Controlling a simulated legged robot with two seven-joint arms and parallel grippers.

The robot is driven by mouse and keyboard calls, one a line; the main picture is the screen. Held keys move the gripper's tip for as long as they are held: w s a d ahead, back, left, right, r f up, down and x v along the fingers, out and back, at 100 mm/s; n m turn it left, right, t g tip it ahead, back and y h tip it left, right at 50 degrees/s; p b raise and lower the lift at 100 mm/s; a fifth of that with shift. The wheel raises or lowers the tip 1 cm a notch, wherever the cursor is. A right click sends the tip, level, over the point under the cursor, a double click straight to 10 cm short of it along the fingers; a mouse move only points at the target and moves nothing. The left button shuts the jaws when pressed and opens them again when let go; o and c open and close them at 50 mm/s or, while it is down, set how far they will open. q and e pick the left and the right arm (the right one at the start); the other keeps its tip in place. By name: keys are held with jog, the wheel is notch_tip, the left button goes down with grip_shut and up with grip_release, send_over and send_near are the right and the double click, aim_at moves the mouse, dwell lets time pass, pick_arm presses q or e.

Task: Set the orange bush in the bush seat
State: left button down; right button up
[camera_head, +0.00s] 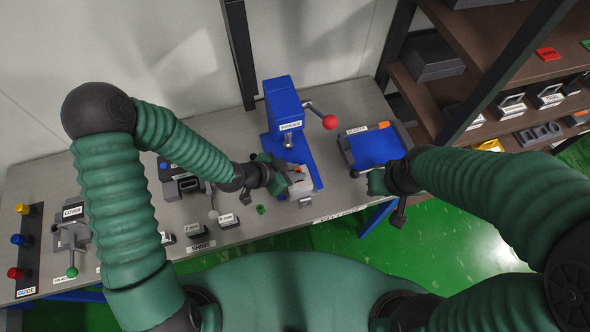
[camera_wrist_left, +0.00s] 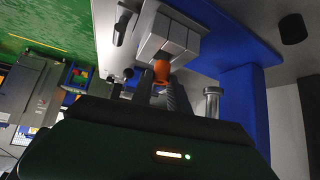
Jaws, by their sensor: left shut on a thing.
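My left gripper (camera_head: 290,174) is over the blue base of the press. It is shut on the small orange bush (camera_wrist_left: 161,70), which shows between its fingertips in the left wrist view. A light grey block (camera_head: 302,188) sits on the press base just by the fingertips, and it also shows in the left wrist view (camera_wrist_left: 172,36). I cannot tell whether this block is the bush seat, or whether the bush touches it. My right gripper (camera_head: 378,184) is in front of the blue tray; its fingers are too small and hidden to judge.
The blue press (camera_head: 285,103) stands behind my left gripper, with a red-knobbed lever (camera_head: 329,121) to its right. A blue tray (camera_head: 375,149) lies right of it. A small green piece (camera_head: 261,209) lies on the grey table (camera_head: 240,135). Shelves (camera_head: 480,75) stand at the right.

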pick_arm(q)
jog(key=shift+f+b, duration=0.85)
jog(key=shift+f, duration=0.25)
jog(key=shift+r, duration=0.15)
jog(key=shift+r+p, duration=0.75)
jog(key=shift+p, duration=0.05)
dwell(0.7)
jog(key=shift+f+b, duration=0.6)
jog(key=shift+f, duration=0.25)
jog(key=c, duration=1.2)
grip_release()
